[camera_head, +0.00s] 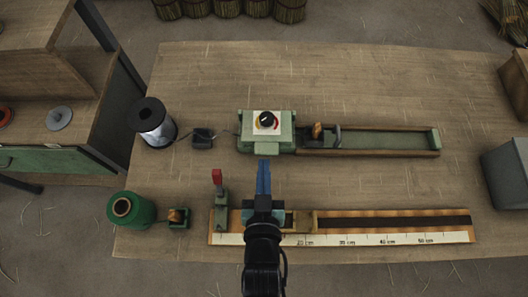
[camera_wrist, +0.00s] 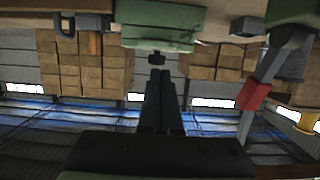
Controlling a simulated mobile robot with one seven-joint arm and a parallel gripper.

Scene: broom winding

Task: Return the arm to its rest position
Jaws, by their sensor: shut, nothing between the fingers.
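My gripper (camera_head: 263,164) shows in the head view over the middle of the table, with its blue fingers pointing toward the back. The fingers are together with nothing between them. Its tips are just in front of the green box with a black dial (camera_head: 266,121), with the arm reaching in from the front edge. In the wrist view, the closed fingers (camera_wrist: 161,74) point at a green part at the top. I cannot tell whether the tips touch anything.
A ruler board (camera_head: 400,239) lies along the front, with a red-handled lever (camera_head: 217,178) at its left. A green spool (camera_head: 129,212) and a white spool with black ends (camera_head: 152,122) stand at the left. A grey bin (camera_head: 507,172) stands right. The table's right middle is clear.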

